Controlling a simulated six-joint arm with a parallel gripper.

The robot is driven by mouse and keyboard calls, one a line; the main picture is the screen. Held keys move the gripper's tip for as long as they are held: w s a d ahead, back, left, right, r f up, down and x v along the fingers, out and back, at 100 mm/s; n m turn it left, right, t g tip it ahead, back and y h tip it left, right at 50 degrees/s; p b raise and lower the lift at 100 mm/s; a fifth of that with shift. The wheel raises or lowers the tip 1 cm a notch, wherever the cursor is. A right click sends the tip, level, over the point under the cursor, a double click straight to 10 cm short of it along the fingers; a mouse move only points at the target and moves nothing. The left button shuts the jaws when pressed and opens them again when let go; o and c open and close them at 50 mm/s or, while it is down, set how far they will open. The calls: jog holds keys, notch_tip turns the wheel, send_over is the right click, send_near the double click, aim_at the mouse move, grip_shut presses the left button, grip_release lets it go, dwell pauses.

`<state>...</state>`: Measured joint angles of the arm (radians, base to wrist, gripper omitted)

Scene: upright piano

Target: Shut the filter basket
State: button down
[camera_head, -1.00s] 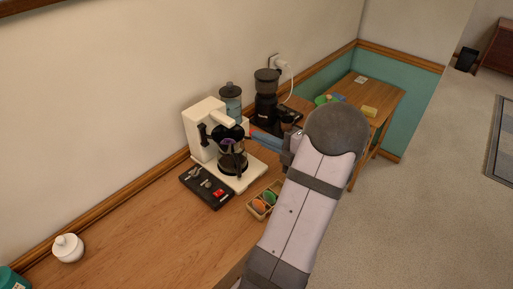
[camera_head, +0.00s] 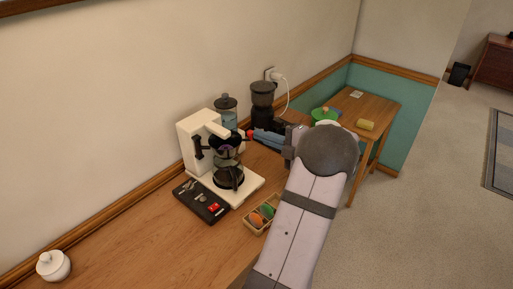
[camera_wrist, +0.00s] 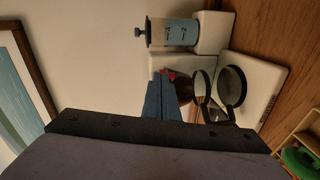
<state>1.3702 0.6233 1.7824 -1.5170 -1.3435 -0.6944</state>
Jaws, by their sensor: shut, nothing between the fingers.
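The white coffee maker (camera_head: 193,137) stands on the wooden counter; part of it also shows in the wrist view (camera_wrist: 168,63). Its dark filter basket (camera_head: 228,146) sits under the head and seems to stick out toward my gripper; how far is unclear. The glass carafe (camera_head: 229,179) is below it on the white base. My gripper (camera_head: 252,135) has blue fingers with a red tip, shut and empty. It is just right of the basket. In the wrist view the fingers (camera_wrist: 172,78) cover part of the basket; I cannot tell whether they touch it.
A blue-tinted jar (camera_head: 225,115) and a black grinder (camera_head: 262,100) stand behind. A black tray (camera_head: 200,201) with small items and a wooden box (camera_head: 263,215) lie in front. A white lidded pot (camera_head: 54,265) is far left. The counter between is clear.

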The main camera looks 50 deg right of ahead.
jog(key=s+d+r+b, duration=0.1)
jog(key=s+b, duration=0.3)
jog(key=s, duration=0.8)
jog(key=shift+s+d+r, duration=0.25)
jog(key=shift+s+r, duration=0.1)
jog(key=shift+r, duration=0.2)
